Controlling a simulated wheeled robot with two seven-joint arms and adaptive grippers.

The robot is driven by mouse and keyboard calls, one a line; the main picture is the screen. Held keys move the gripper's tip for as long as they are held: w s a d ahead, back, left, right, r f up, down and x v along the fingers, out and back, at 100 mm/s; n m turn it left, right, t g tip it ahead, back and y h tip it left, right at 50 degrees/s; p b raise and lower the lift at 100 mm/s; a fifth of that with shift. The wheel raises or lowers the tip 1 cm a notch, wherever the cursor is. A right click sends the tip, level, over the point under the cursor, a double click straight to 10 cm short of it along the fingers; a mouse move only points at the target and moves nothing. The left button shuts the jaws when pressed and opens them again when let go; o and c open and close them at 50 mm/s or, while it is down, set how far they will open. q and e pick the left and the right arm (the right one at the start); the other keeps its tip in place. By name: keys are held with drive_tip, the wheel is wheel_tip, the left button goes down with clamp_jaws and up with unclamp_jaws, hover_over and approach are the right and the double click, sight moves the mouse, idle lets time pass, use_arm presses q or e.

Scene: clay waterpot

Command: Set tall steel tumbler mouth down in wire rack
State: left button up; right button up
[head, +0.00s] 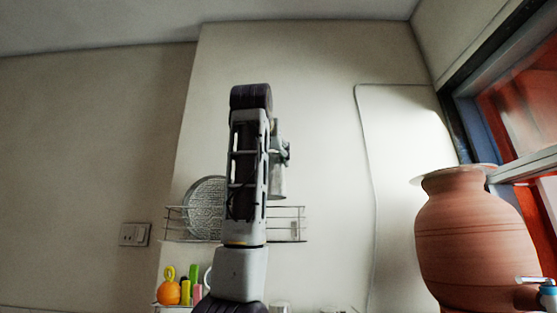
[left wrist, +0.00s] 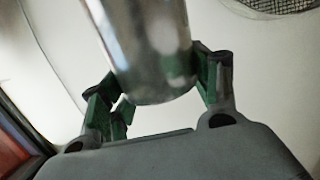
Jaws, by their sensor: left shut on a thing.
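The steel tumbler (head: 278,183) hangs below my left gripper (head: 282,152) in the head view, partly hidden behind my own arm. It looks upright, with its wider end down, just above the top rail of the wire rack (head: 287,241) in the picture. Whether it is over the rack in depth I cannot tell. In the left wrist view the shiny tumbler (left wrist: 150,50) sits between the green fingers of my left gripper (left wrist: 158,85), which is shut on it. Its far end is out of that frame. My right gripper is not in view.
A round mesh sieve (head: 204,207) stands in the rack's left part, and its edge shows in the left wrist view (left wrist: 285,8). Colourful items (head: 171,291) stand on a lower shelf. A large clay pot (head: 468,235) is at the right by the window. Bare wall lies between.

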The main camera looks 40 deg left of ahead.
use_arm(q)
drive_tip(key=shift+w+a, duration=0.35)
drive_tip(key=shift+w, duration=0.25)
drive_tip(key=shift+w+a+p, duration=0.25)
drive_tip(key=shift+w+p, duration=0.05)
drive_tip(key=shift+w, duration=0.05)
drive_tip(key=shift+s+a+r+p+x, duration=0.25)
drive_tip(key=shift+a+r+p+x, duration=0.4)
drive_tip(key=shift+p+x, duration=2.65)
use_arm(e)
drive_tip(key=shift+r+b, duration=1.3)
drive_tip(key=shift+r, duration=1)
use_arm(q)
drive_tip(key=shift+w+a+f+b, duration=0.2)
drive_tip(key=shift+w+f+b, duration=0.15)
drive_tip(key=shift+f+b, duration=1.2)
drive_tip(key=shift+w+a+f+b, duration=0.3)
drive_tip(key=shift+f+b, duration=0.9)
drive_tip(key=shift+f, duration=0.65)
drive_tip(key=shift+w+a+f+b, duration=0.15)
drive_tip(key=shift+w+f+b, duration=0.3)
drive_tip(key=shift+f+b, duration=1.1)
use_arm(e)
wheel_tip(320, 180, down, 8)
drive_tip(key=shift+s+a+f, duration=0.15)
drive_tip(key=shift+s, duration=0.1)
use_arm(q)
drive_tip(key=shift+f, duration=0.2)
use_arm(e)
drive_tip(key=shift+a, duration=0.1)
